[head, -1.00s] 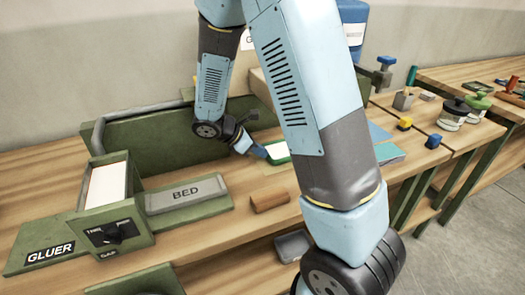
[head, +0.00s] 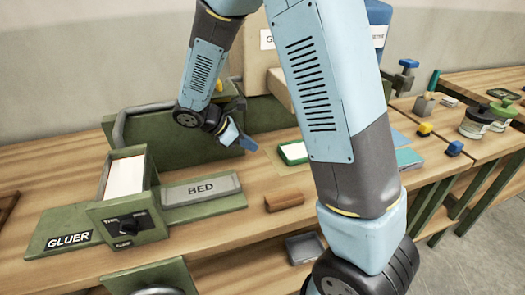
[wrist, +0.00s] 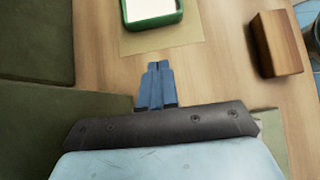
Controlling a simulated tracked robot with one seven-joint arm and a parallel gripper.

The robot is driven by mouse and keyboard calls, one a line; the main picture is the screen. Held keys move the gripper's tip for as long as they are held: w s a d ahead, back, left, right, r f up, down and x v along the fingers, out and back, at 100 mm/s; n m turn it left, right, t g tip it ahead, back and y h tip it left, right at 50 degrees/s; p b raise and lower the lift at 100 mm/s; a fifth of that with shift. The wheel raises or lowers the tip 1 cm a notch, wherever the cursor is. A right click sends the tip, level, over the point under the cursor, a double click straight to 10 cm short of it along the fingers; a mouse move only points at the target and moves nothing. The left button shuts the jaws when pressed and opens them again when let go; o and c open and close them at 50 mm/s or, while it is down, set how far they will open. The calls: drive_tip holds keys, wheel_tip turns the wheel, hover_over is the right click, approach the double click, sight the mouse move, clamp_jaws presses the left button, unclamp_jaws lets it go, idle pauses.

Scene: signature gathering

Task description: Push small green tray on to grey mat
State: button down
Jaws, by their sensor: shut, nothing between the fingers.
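The small green tray (head: 283,155) lies on the bench, holding something white. In the wrist view the tray (wrist: 181,17) is at the top edge, partly cut off, on a tan square (wrist: 190,35). The only grey flat piece I see near it is the plate marked BED (head: 233,184), left of the tray; I cannot tell if it is the grey mat. My gripper (head: 251,146) is shut and empty, left of the tray and apart from it. Its blue fingers (wrist: 157,66) point at the tray in the wrist view.
A brown block (head: 285,202) lies in front of the tray; it also shows in the wrist view (wrist: 277,43). The green gluer (head: 125,225) stands at left. A green panel (head: 165,138) rises behind. My arm hides bench right of the tray.

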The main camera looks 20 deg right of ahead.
drive_tip(key=shift+v, duration=1.85)
drive_tip(key=c, duration=1.8)
unclamp_jaws()
